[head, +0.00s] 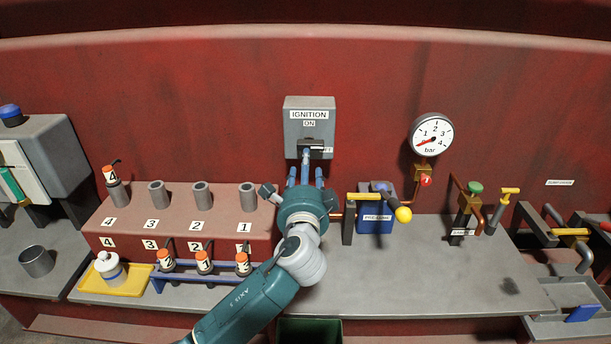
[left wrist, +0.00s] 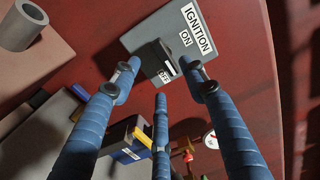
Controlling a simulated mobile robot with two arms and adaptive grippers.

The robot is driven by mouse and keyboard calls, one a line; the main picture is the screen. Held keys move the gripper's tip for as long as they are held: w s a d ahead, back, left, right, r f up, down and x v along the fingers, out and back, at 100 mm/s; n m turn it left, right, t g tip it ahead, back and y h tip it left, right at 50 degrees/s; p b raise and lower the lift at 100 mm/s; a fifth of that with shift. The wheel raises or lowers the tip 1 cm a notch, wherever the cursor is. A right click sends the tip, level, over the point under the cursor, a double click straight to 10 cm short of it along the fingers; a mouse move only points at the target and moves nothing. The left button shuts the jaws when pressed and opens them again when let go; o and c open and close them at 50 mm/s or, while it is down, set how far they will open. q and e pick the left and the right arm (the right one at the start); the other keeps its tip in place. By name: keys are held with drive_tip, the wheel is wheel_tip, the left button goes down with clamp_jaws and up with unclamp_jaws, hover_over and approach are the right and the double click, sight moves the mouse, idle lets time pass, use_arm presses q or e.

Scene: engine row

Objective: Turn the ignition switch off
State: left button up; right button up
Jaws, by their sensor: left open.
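The ignition switch box (head: 296,128) is a grey box on the red wall, labelled IGNITION and ON at the top and OFF at the lower right. Its dark knob (head: 311,146) lies about level, with a pale mark at its right end beside the OFF label. In the left wrist view the knob (left wrist: 152,56) shows between two fingers. My left gripper (head: 305,168) is open and empty just below and in front of the box; its blue fingers spread around the knob, apart from it as far as I can see. My right gripper is out of view.
A pressure gauge (head: 431,135) and a blue box (head: 375,221) with a yellow-ended lever (head: 403,214) stand to the right. A stepped block (head: 178,222) with several cylinders is at left, a blue rack (head: 202,273) before it. The grey bench (head: 430,275) is mostly clear at front right.

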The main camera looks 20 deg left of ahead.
use_arm(q)
drive_tip(key=shift+v, duration=1.4)
